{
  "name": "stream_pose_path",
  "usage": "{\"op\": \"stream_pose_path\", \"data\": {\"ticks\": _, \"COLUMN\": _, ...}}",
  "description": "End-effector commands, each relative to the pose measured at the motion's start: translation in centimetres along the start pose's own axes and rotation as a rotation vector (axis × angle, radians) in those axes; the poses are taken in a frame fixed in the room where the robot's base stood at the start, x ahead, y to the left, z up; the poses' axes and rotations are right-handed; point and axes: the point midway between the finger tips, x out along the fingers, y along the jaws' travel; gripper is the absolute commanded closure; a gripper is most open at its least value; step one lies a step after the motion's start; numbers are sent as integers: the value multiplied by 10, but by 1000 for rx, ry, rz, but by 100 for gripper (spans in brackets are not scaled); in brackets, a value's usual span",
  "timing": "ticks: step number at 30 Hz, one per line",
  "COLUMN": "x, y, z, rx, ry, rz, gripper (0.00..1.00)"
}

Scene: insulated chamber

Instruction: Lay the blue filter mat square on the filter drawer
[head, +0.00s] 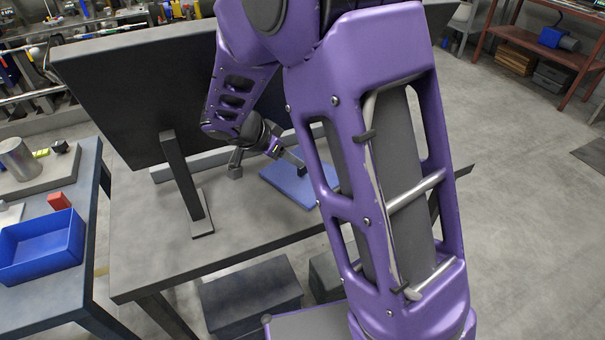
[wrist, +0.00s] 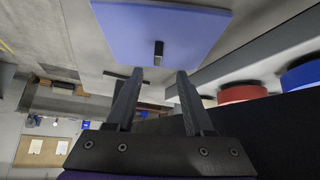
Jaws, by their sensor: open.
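The blue filter mat (head: 288,184) is a flat blue slab on the grey table, partly hidden behind my arm in the head view. In the wrist view the mat (wrist: 185,25) fills the top, with a small dark upright grip (wrist: 158,52) near its middle. My gripper (head: 292,159) is over the mat. In the wrist view my gripper (wrist: 160,73) has its two fingers apart, with the dark grip ahead of the gap between the tips. Nothing shows clamped between them. I cannot clearly pick out the filter drawer.
A large dark panel (head: 130,90) stands on the table (head: 140,260) with a post and foot in front. A blue bin (head: 42,250) sits on the left bench. Red (wrist: 242,94) and blue (wrist: 302,76) round objects show in the wrist view. The table's front left is clear.

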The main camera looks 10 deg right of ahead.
Motion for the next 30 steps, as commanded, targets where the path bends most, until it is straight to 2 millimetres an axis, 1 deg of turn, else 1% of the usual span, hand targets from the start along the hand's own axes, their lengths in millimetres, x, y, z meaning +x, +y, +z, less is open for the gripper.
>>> {"op": "stream_pose_path", "data": {"ticks": 1, "x": 7, "y": 0, "z": 0, "rx": -1, "ry": 0, "rz": 2, "gripper": 47}}
{"op": "stream_pose_path", "data": {"ticks": 8, "x": 22, "y": 1, "z": 1, "rx": -1, "ry": 0, "rz": 2, "gripper": 47}}
{"op": "stream_pose_path", "data": {"ticks": 15, "x": 58, "y": 4, "z": 5, "rx": -2, "ry": 0, "rz": 3, "gripper": 47}}
{"op": "stream_pose_path", "data": {"ticks": 18, "x": 66, "y": 3, "z": 5, "rx": -1, "ry": -1, "rz": 0, "gripper": 47}}
{"op": "stream_pose_path", "data": {"ticks": 26, "x": 69, "y": 3, "z": 5, "rx": -1, "ry": 0, "rz": -1, "gripper": 47}}
{"op": "stream_pose_path", "data": {"ticks": 29, "x": 69, "y": 3, "z": 5, "rx": -1, "ry": 0, "rz": -1, "gripper": 64}}
{"op": "stream_pose_path", "data": {"ticks": 30, "x": 68, "y": 3, "z": 5, "rx": -1, "ry": 0, "rz": -1, "gripper": 71}}
